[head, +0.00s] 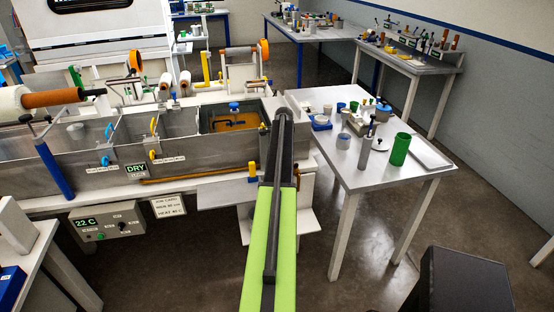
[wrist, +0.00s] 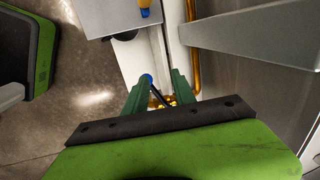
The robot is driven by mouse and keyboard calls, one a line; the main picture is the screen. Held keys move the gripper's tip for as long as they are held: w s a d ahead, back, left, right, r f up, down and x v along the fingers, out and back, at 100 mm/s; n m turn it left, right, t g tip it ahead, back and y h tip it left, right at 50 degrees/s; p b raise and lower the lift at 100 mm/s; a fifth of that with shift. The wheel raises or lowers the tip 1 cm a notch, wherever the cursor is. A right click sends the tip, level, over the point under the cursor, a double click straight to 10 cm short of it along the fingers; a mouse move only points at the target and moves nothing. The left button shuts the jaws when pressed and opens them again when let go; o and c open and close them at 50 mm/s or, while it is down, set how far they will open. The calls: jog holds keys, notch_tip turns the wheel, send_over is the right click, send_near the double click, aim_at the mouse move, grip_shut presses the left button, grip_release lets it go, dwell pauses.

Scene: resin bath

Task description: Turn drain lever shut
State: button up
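The drain lever (wrist: 156,92) shows in the wrist view as a thin dark rod with a blue tip, slanting down to a brass fitting (wrist: 164,101). My gripper (wrist: 162,78) is open, with its two green fingers on either side of the rod. The blue tip is close to the left finger; I cannot tell whether they touch. The lower part of the fitting is hidden behind my gripper's dark bar. In the head view my arm reaches to the right end of the metal tank (head: 190,150), and my gripper and the lever cannot be made out.
A brass pipe (wrist: 193,40) runs close to the right finger, along the tank's side. A white side table (head: 350,170) with jars and a green cylinder (head: 400,149) stands right of my arm. A control box (head: 108,222) hangs under the tank. Open floor lies in front.

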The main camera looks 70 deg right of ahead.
notch_tip(320, 180, up, 16)
jog(key=s+a+p, duration=0.2)
jog(key=p, duration=1.3)
jog(key=shift+s, duration=0.25)
notch_tip(320, 180, up, 12)
jog(key=s+a+p, duration=0.1)
jog(key=p, duration=1.1)
jog(key=shift+s+a+f, duration=0.2)
jog(key=shift+s, duration=0.15)
